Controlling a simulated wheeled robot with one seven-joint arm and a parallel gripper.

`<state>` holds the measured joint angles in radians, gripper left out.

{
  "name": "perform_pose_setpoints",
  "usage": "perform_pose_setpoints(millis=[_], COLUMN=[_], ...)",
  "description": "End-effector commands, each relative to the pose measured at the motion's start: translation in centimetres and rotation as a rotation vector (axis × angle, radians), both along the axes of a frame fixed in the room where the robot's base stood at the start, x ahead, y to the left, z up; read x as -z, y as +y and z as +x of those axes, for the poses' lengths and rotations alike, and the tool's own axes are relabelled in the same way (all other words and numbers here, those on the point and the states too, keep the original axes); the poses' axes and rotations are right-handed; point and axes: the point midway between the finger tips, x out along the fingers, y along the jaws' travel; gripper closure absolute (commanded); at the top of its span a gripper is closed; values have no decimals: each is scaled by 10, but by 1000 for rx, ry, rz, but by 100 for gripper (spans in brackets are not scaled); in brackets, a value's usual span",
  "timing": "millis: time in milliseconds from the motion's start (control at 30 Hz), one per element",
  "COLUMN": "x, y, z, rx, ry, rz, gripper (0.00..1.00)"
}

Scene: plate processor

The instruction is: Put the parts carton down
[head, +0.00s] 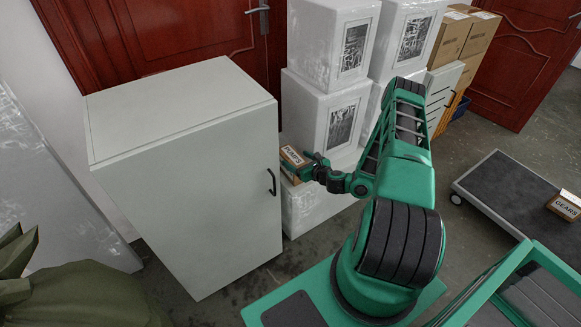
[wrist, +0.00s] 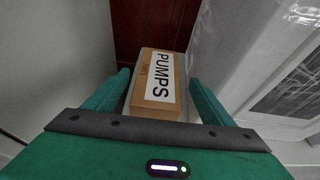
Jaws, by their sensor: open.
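A brown carton labelled PUMPS (head: 292,156) sits on a low white wrapped block (head: 305,205), in the gap beside the grey cabinet. It also shows in the wrist view (wrist: 157,85), with its label facing up. My gripper (head: 311,168) is open at the carton, with one green finger on each side of it. In the wrist view a narrow gap shows beside the carton on the left; contact on the right cannot be told. A second small carton, labelled GEARS (head: 565,205), lies on a dark flat cart (head: 500,190) at the right.
The grey cabinet (head: 185,150) stands close on the left of my gripper. White wrapped boxes (head: 335,120) are stacked behind and to the right. Brown boxes (head: 465,35) stand farther back. Red doors (head: 185,30) are behind. Clear floor shows before the cart.

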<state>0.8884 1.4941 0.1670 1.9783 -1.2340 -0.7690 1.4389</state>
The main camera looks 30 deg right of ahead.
Motion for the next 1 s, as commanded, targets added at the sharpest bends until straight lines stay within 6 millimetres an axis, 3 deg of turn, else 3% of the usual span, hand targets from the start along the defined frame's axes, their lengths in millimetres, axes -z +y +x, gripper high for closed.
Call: perform_pose_setpoints(millis=[300,600,667,933,1000], x=[10,12,12,12,11], y=[4,3,3,3,3], z=[40,44,44,44,44], rx=[-3,0,0,0,0], ry=[-1,-1,-1,-1,-3], rz=[-2,0,0,0,0], gripper=[23,23,35,100,100])
